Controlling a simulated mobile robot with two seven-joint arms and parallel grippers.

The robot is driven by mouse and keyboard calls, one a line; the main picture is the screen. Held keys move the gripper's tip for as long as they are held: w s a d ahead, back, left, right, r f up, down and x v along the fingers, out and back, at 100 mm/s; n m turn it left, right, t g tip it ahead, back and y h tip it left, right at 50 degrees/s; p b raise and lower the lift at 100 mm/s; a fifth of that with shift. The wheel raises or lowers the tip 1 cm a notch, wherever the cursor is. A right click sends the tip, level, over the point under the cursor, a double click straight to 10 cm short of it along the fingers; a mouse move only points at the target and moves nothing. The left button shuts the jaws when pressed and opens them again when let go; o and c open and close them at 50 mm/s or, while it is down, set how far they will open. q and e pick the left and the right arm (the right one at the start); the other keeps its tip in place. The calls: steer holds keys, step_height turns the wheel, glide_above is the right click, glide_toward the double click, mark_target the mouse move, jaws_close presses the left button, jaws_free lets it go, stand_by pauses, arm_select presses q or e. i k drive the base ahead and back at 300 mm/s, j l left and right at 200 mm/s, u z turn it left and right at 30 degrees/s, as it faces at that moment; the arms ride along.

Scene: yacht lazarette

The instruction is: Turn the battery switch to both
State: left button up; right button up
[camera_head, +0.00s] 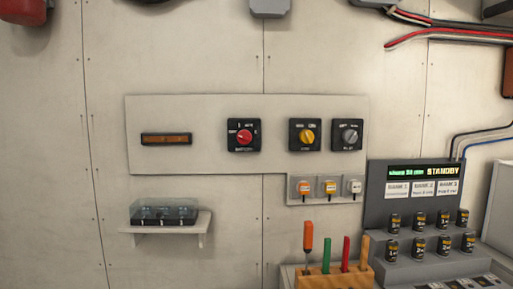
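The battery switch (244,136) is a black square plate with a round red knob, mounted on a pale panel (200,110) on the wall. Small white position marks surround the knob, and a label below it looks like "BATTERY". The marks are too small to read with certainty, and I cannot tell which one the knob points at. To its right are a similar switch with a yellow knob (307,136) and one with a grey knob (347,137). Neither of my grippers shows in the head view.
An amber display bar (166,139) is left of the switch. Small toggles (328,188) sit below the panel. A wooden block (331,277) with upright tools, a grey console (415,193) and a shelf (170,226) with a clear-lidded box (165,211) stand lower. The wall before the switch is unobstructed.

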mark_target(245, 136)
steer(key=i+l+z, duration=0.25)
steer(key=i, duration=0.2)
steer(key=i+l+z, duration=0.3)
steer(key=i, duration=0.15)
